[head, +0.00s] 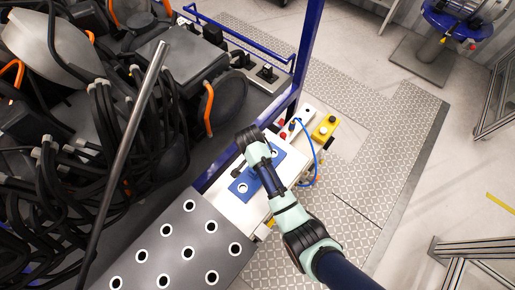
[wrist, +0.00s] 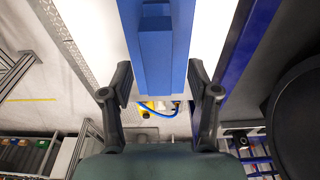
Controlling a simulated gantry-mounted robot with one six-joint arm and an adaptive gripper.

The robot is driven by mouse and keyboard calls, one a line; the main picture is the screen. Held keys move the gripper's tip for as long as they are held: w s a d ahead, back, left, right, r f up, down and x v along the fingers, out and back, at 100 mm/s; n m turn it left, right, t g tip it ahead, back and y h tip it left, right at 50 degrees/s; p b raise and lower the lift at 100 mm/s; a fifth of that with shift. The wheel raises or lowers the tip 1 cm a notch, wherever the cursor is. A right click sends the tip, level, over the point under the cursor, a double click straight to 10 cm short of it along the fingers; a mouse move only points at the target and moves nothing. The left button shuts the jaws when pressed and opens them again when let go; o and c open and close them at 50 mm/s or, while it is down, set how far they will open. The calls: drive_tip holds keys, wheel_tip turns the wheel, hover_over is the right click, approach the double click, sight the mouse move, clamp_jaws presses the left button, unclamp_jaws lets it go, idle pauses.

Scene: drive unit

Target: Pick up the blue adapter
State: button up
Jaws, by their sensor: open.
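The blue adapter (wrist: 160,60) fills the upper middle of the wrist view, a long block with a raised, narrower part. My gripper (wrist: 160,88) is open, with one dark finger on each side of the adapter's near end and a visible gap on both sides. The fingers do not touch it. In the head view, blue parts with white-ringed holes (head: 243,187) lie on a white surface beneath my wrist. My arm covers part of them, and my fingertips are hard to make out there.
A yellow box (head: 325,128) and a blue cable (head: 316,165) are behind and right of the white surface (head: 227,207). A blue post (head: 307,60) rises close by. A perforated grey plate (head: 178,245) lies in front. Dark machinery with cables (head: 110,120) crowds the left.

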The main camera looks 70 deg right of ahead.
drive_tip(key=f, duration=0.4)
drive_tip(key=shift+s+d+f, duration=0.2)
drive_tip(key=shift+d, duration=0.05)
drive_tip(key=shift+c, duration=0.3)
clamp_jaws()
drive_tip(key=shift+r, duration=0.15)
